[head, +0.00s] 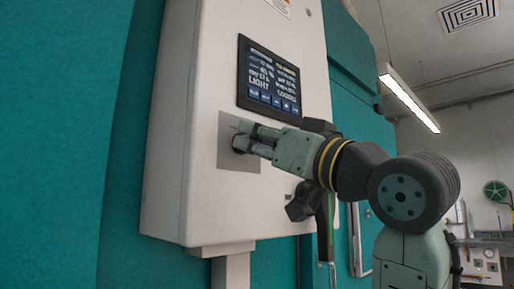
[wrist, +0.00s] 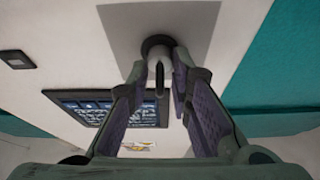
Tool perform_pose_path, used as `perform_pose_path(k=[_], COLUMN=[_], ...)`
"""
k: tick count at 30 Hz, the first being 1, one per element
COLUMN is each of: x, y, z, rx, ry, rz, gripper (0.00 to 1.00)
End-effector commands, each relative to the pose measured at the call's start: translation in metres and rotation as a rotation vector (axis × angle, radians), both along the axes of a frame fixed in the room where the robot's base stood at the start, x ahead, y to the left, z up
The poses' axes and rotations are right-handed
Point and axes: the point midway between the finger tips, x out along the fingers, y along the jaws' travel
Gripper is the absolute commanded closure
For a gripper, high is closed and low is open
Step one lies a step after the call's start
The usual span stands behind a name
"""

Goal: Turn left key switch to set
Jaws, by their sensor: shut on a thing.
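The left key switch (wrist: 158,46) is a dark round collar with a light centre and a dark key standing out of it. It sits on a grey metal plate (head: 225,158) on the front of a white control box (head: 180,130). My gripper (head: 240,138) is at the plate, its fingers pointing left into it. In the wrist view my gripper (wrist: 160,78) has its two padded fingers on either side of the switch, shut on the key. In the head view the fingers hide the switch. The set marking cannot be read.
A dark display screen (head: 268,78) with lit text is on the box just above my gripper. It also shows in the wrist view (wrist: 95,107). Teal chamber walls (head: 75,130) stand behind and beside the box. A post (head: 231,269) is below the box.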

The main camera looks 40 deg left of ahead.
Motion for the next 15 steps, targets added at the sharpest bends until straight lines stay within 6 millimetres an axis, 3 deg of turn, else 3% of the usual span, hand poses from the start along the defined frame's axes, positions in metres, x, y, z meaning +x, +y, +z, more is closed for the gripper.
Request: perform_pose_path(k=[15], x=[-0.0005], y=[-0.0007], z=[0.0], rx=[0.033], ry=[0.391], rz=[-0.001], gripper=[1.0])
